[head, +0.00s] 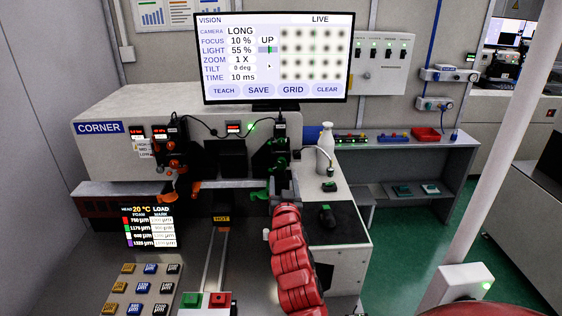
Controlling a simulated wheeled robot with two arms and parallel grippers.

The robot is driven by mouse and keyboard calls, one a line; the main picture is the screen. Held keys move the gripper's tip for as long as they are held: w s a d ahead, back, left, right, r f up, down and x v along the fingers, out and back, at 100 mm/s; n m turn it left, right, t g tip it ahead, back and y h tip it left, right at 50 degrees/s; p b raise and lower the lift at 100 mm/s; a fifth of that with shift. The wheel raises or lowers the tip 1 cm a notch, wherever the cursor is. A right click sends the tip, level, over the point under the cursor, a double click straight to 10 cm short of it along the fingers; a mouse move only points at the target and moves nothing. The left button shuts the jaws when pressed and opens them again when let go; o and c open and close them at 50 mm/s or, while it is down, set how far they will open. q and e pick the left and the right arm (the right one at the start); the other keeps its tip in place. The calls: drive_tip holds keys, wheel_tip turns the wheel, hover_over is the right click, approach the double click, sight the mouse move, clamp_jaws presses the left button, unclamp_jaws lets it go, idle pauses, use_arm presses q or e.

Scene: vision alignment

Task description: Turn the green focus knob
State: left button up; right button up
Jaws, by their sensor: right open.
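A black camera unit with green parts (277,145) is mounted on the front of the machine, right of centre. Several of its parts are green, and I cannot tell for sure which one is the focus knob; one green part (258,195) sticks out at its lower left. My right gripper (282,180) is open at the lower end of this unit, with my red arm reaching up behind it. It partly hides the unit's lower part, and I cannot tell whether it touches it. The monitor (275,55) reads camera LONG, focus 10 %. My left gripper is not in view.
A similar unit with orange parts (172,155) hangs to the left. A green and red button box (205,301) and several labelled blocks (139,288) are in front.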

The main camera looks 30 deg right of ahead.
sight(281, 164)
drive_tip(key=p+x, duration=0.3)
drive_tip(key=x, duration=0.6)
drive_tip(key=shift+w+d, duration=0.3)
drive_tip(key=shift+w, duration=0.3)
drive_tip(key=shift+w+d+f+p, duration=0.1)
drive_tip(key=shift+w+p, duration=0.1)
drive_tip(key=shift+p, duration=0.1)
clamp_jaws()
